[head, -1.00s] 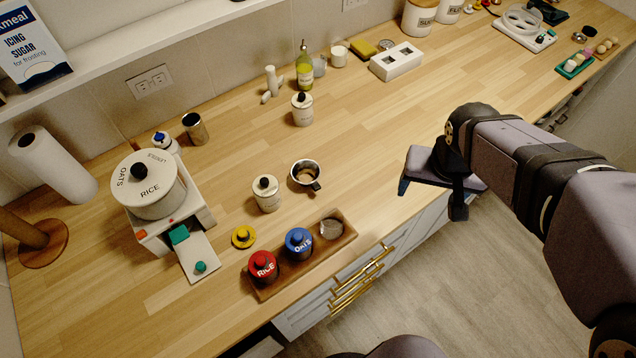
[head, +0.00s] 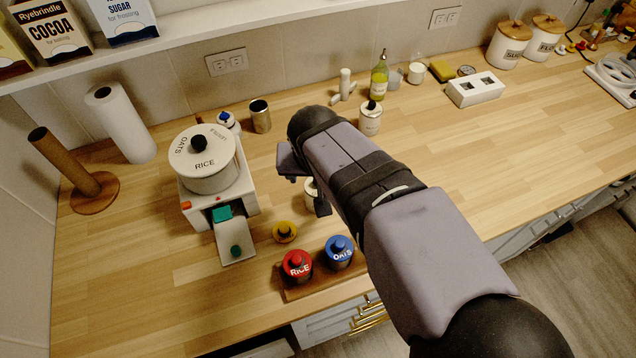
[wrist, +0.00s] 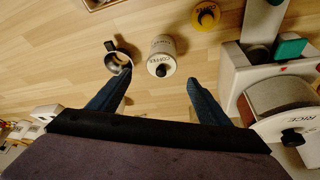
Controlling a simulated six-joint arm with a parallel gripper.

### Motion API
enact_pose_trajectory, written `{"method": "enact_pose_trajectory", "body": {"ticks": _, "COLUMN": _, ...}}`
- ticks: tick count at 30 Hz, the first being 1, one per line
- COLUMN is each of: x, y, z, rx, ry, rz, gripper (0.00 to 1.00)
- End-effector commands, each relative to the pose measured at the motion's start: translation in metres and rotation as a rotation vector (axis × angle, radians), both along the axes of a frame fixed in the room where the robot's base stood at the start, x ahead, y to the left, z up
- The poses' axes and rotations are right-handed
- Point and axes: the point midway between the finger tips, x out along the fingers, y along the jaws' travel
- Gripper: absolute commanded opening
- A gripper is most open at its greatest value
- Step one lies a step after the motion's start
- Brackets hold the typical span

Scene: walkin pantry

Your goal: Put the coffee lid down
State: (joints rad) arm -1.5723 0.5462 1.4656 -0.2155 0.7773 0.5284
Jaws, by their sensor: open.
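In the head view my arm hides most of the gripper and part of that canister (head: 311,194).
A metal cup (wrist: 117,60) stands beside the cream canister. A red-lidded RICE jar (head: 297,265) and blue-lidded OATS jar (head: 340,252) sit in a wooden tray. A white appliance with a RICE drum (head: 206,172) stands left.

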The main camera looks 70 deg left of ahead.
Motion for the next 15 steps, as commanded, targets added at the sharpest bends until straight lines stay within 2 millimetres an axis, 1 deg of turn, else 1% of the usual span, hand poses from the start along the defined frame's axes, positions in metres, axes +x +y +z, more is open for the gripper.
{"method": "enact_pose_trajectory", "body": {"ticks": 3, "x": 0.002, "y": 0.002, "z": -0.007, "rx": -0.002, "ry": 0.0, "rz": -0.001, "gripper": 0.71}}
{"method": "enact_pose_trajectory", "body": {"ticks": 10, "x": 0.002, "y": 0.004, "z": -0.012, "rx": -0.002, "ry": 0.0, "rz": -0.001, "gripper": 0.71}}
{"method": "enact_pose_trajectory", "body": {"ticks": 15, "x": 0.003, "y": 0.01, "z": -0.028, "rx": -0.004, "ry": 0.001, "rz": 0.0, "gripper": 0.71}}
